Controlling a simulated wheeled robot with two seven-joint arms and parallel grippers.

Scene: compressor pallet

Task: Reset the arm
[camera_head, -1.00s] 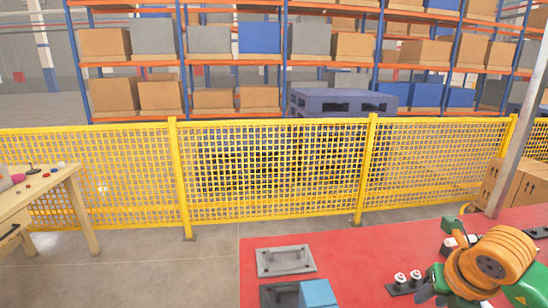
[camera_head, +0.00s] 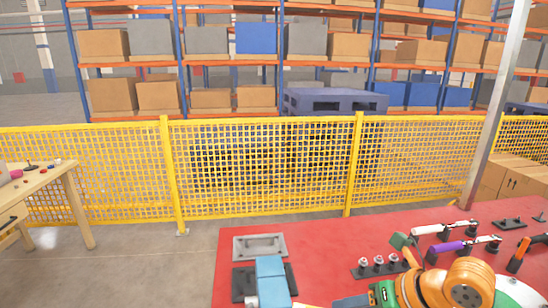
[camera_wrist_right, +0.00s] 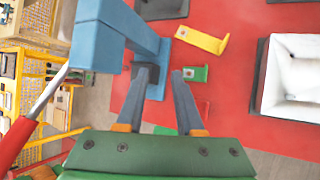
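My right arm (camera_head: 455,285), orange and green, reaches in low at the right of the head view, over the red table (camera_head: 330,240). My right gripper (camera_wrist_right: 163,72) is open in the wrist view, its two grey fingers apart with nothing held between them. A blue angled block (camera_wrist_right: 105,35) stands close beyond the fingertips; whether they touch cannot be told. My left gripper is not in view.
A grey plate with a handle (camera_head: 259,246), a fixture with several bolts (camera_head: 378,266) and a purple-handled tool (camera_head: 450,247) lie on the table. The wrist view shows a white bin (camera_wrist_right: 295,75) and a yellow bracket (camera_wrist_right: 202,38). A yellow fence (camera_head: 265,165) stands behind.

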